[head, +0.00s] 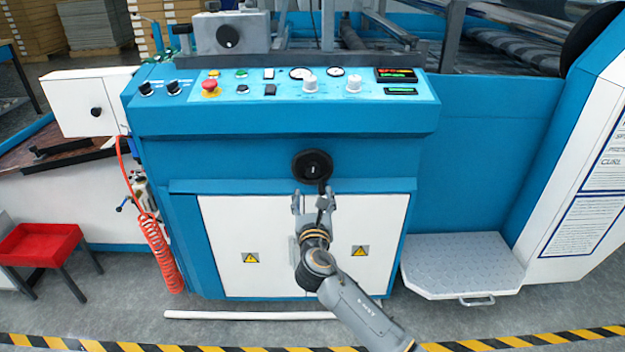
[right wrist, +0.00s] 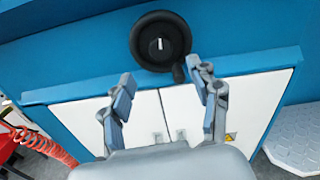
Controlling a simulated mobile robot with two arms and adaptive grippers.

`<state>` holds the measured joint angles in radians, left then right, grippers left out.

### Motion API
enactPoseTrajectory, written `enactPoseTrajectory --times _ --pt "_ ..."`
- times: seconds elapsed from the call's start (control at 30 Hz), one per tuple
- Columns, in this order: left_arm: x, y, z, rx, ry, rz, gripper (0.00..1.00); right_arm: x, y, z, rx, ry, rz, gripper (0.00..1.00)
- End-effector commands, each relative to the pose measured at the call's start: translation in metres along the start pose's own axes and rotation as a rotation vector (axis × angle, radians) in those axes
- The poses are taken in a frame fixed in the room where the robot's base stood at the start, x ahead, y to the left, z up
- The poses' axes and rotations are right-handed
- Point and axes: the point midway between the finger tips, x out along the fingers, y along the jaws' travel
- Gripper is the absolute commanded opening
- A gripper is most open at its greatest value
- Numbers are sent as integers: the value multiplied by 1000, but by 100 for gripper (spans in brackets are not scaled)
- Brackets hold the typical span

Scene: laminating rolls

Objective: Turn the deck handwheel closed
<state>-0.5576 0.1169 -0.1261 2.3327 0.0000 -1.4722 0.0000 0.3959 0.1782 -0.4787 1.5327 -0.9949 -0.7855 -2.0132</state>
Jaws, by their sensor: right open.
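The deck handwheel (head: 312,165) is a black round wheel on the blue front panel, below the control console. It has a white mark at its hub and a crank handle that points down. In the right wrist view the handwheel (right wrist: 160,42) is at the top, with its handle (right wrist: 179,72) at its lower right, close to the right-hand finger. My right gripper (head: 314,200) is open just below the wheel, its fingers pointing up. In the right wrist view the open fingers (right wrist: 163,95) have nothing between them. I cannot tell whether a finger touches the handle. My left gripper is not in view.
White cabinet doors (head: 250,225) are below the wheel. The console (head: 280,95) with knobs and a red button (head: 210,86) overhangs above. A grey step (head: 461,264) is at the right. A red coiled hose (head: 160,250) hangs at the left, near a red stool (head: 40,243).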

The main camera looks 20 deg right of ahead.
Motion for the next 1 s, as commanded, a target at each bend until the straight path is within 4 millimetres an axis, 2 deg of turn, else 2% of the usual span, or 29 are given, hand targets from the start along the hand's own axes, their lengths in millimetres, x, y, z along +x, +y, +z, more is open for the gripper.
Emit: enactPoseTrajectory --times 0.2,0.43,0.63,0.93,0.97,1.0 --pt "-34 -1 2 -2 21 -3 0 45 0 -2 3 0 -1 61" --pt "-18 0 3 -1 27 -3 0 80 1 -3 3 2 0 61" --pt "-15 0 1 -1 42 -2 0 93 0 -2 3 3 1 61" --pt "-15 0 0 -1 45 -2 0 95 0 -1 3 2 1 61" --pt "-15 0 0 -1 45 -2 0 95 0 -1 3 2 1 57" --pt "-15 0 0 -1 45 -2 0 95 0 -1 3 2 1 49"
